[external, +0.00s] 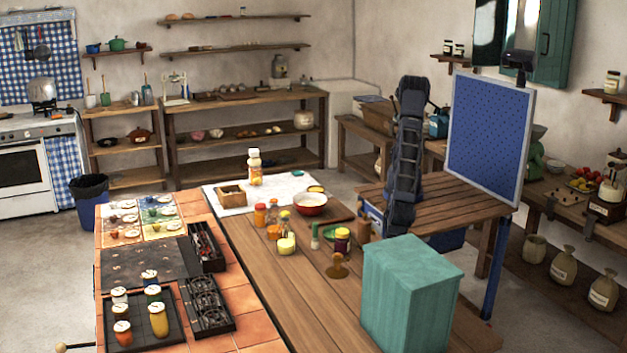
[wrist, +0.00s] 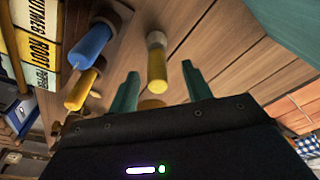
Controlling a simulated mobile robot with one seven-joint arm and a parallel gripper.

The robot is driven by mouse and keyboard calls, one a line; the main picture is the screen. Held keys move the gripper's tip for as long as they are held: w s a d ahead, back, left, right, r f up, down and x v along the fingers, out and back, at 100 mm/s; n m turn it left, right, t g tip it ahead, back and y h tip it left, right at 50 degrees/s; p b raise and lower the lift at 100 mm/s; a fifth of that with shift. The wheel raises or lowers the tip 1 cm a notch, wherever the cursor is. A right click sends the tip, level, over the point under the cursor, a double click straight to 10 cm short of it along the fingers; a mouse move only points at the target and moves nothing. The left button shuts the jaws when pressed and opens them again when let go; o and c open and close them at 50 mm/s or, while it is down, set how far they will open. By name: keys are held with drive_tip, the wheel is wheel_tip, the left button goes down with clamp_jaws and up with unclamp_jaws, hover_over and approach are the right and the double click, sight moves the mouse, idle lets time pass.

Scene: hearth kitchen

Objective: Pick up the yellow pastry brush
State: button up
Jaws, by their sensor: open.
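In the wrist view, a yellow brush-like thing (wrist: 157,68) with a pale band at its far end is over brown wooden planks. It appears to be the yellow pastry brush. My gripper (wrist: 160,70) is open, with one teal finger on each side of it in the picture. Gaps show on both sides, and I cannot tell how far below the fingertips it is. A second, orange-yellow handled thing (wrist: 82,90) and a blue handled one (wrist: 89,48) are to the left. I cannot make out the brush or my gripper in the external view.
Labelled book-like things (wrist: 38,35) stand at the wrist view's left edge. In the external view, the wooden table (external: 290,300) holds jars, a red-rimmed bowl (external: 310,204) and a large teal box (external: 410,290). Orange tiles (external: 262,328) lie on its left.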

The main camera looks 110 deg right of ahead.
drive_tip(key=f, duration=0.4)
drive_tip(key=shift+d+f, duration=0.15)
drive_tip(key=shift+d, duration=0.05)
clamp_jaws()
